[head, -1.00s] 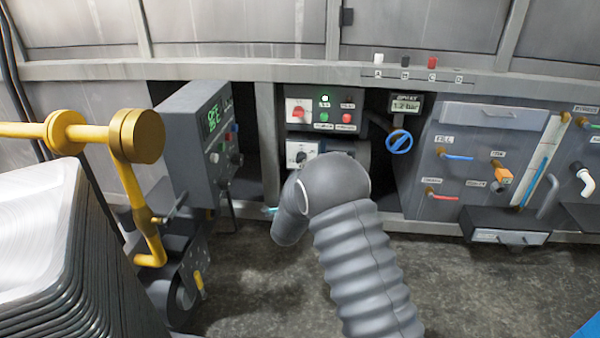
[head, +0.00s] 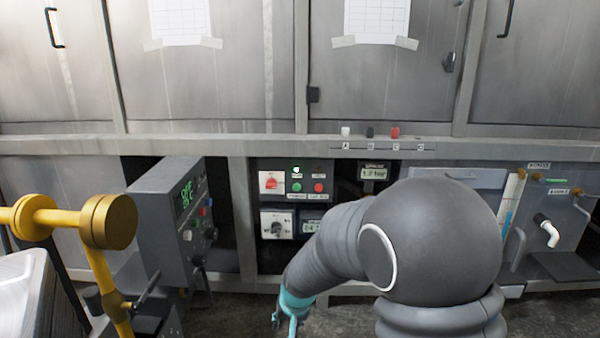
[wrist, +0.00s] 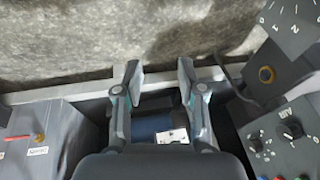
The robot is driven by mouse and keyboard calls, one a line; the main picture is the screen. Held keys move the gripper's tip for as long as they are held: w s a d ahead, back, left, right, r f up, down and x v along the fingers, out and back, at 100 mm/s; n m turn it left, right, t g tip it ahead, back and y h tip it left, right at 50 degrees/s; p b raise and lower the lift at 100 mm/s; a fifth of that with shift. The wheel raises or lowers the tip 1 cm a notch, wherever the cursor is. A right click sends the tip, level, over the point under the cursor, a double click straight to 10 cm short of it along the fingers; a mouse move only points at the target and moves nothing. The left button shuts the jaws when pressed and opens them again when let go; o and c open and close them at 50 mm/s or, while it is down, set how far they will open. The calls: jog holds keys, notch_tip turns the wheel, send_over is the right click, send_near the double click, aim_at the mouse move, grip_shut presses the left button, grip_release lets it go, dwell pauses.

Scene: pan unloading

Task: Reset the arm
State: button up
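My gripper (wrist: 160,78) is open in the wrist view, its two fingers apart with nothing between the tips. Behind the fingers, lower down, is a dark blue item with a white label (wrist: 172,136), partly hidden. In the head view my gripper's teal end (head: 291,312) shows at the bottom, low in front of the panels. My grey arm rises to the right of it and hides part of the panels. The finger state is not clear in that view.
A control box with a green display (head: 172,215) stands left of the switch panel (head: 293,182). A yellow pipe (head: 108,222) and a pale stack (head: 22,295) are at far left. Grey floor shows in the wrist view.

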jog(key=s+d+r+p, duration=0.2)
jog(key=s+d+r, duration=0.4)
jog(key=s+r, duration=0.2)
jog(key=s+d+r+t+h+p, duration=0.1)
jog(key=s+d+r+p, duration=0.2)
jog(key=s+d+r, duration=0.3)
jog(key=s+d+r+t+h+p, duration=0.1)
jog(key=s+d+r, duration=0.6)
jog(key=r, duration=0.8)
jog(key=s+p, duration=0.1)
jog(key=s, duration=0.2)
jog(key=shift+p, duration=0.35)
